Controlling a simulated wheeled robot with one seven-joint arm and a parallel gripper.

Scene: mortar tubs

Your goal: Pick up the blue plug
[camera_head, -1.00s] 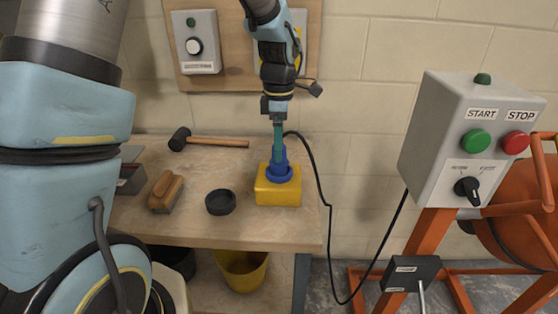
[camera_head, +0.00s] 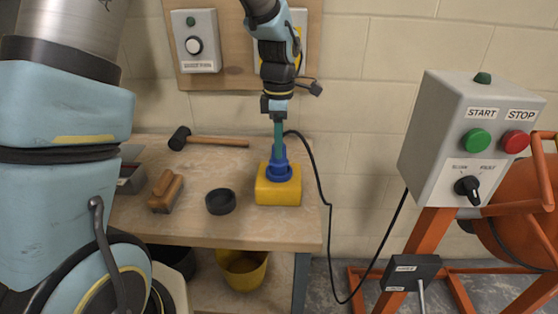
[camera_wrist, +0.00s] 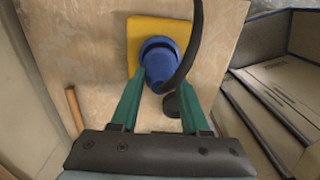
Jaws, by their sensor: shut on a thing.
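The blue plug (camera_head: 279,165) stands upright at the top of the yellow box (camera_head: 279,192), close to the table's right end. My gripper (camera_head: 278,150) reaches straight down from above, its teal fingers shut on the plug's upper part. In the wrist view the blue plug (camera_wrist: 157,62) lies between the fingertips of my gripper (camera_wrist: 160,82), over the yellow box (camera_wrist: 140,32). I cannot tell how far the plug sits in the box.
A black round lid or dish (camera_head: 220,201), a brush (camera_head: 166,191) and a mallet (camera_head: 208,140) lie left of the box. The black cable (camera_head: 318,180) hangs past the table's right edge. A control box (camera_head: 465,135) on an orange frame stands at right.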

